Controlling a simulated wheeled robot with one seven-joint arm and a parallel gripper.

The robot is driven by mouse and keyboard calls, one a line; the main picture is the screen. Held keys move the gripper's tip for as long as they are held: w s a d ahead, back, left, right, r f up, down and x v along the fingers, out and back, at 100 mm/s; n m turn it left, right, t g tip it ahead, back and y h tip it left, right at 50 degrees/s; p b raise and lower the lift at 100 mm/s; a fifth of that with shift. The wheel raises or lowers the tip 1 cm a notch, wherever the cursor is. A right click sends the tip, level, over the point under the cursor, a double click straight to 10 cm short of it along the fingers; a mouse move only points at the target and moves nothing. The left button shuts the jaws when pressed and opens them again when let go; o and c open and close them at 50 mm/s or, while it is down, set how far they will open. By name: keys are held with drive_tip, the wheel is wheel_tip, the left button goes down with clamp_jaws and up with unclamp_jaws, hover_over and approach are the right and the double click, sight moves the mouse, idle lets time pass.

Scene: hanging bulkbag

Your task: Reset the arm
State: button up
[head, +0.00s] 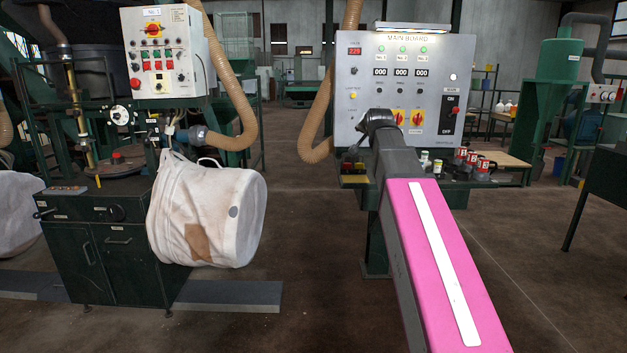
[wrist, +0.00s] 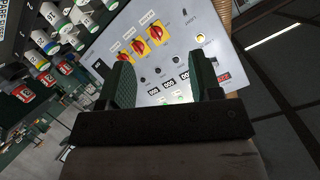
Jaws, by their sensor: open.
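My gripper (wrist: 166,85) is open and empty in the wrist view, its two dark green fingers apart. Between and beyond the fingers is the grey main board panel (wrist: 190,40), which looks tilted and upside down from there. In the head view my arm, with a pink cover and a white stripe, reaches from the lower right toward the main board (head: 437,75). The dark end of the arm overlaps the board's lower left part. The fingers are hidden in the head view, and I cannot tell whether they touch the board.
A white bulk bag (head: 210,215) hangs tilted beside a dark green cabinet (head: 95,245) at left. A control box (head: 165,50) stands above it. Beige hoses (head: 235,95) hang nearby. Several red-labelled items (head: 482,165) stand below the board. Floor between the bag and my arm is clear.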

drive_tip(key=s+f+n+g, duration=0.2)
drive_tip(key=s+f+g, duration=0.25)
drive_tip(key=f, duration=1.15)
drive_tip(key=s+f+n+g, duration=0.1)
drive_tip(key=s+f+g, duration=0.3)
drive_tip(key=f, duration=1.2)
drive_tip(key=s+f+n+g, duration=0.2)
drive_tip(key=s+f+g, duration=0.3)
drive_tip(key=s+f, duration=1.5)
drive_tip(key=shift+f+n, duration=0.3)
drive_tip(key=shift+n, duration=0.1)
drive_tip(key=shift+w+a, duration=0.1)
